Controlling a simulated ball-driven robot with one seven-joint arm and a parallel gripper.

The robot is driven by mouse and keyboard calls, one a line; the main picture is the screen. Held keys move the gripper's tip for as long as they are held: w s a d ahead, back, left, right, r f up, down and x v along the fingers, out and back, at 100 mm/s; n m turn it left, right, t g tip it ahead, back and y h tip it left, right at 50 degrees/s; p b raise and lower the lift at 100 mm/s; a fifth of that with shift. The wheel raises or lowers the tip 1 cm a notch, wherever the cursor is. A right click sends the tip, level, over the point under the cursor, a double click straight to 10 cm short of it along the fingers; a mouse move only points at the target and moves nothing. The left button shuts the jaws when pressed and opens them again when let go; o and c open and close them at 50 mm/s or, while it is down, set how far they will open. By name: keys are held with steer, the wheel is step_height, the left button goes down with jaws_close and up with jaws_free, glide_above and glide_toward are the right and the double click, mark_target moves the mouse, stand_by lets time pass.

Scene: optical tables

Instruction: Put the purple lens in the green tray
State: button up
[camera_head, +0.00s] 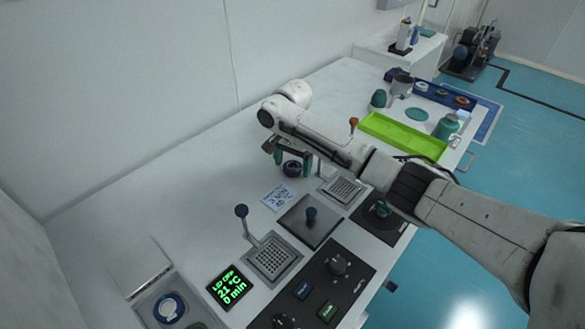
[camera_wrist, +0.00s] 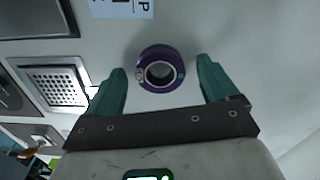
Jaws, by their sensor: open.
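The purple lens (camera_wrist: 142,58) is a short dark purple ring with a round opening, resting on the white bench top. In the wrist view it lies just beyond and between the fingertips. My gripper (camera_wrist: 161,78) is open, with teal fingers on either side, empty. In the head view my gripper (camera_head: 292,158) is low over the bench, and the lens (camera_head: 292,169) shows between its fingers. The green tray (camera_head: 400,135) is a long, shallow, bright green tray farther along the bench, behind my arm. Its inside looks empty where it shows.
A printed label (camera_head: 278,196), a perforated plate (camera_head: 273,258) with a lever and a dark plate with a knob (camera_head: 311,214) lie nearer. An orange-topped item (camera_head: 353,123) stands by the tray's left end. Teal pieces (camera_head: 416,114) and a cup (camera_head: 401,86) stand behind the tray.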

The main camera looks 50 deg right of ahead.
steer(key=c, duration=1.2)
steer(key=shift+r, duration=0.1)
steer(key=shift+c, duration=0.3)
steer(key=shift+r, duration=0.1)
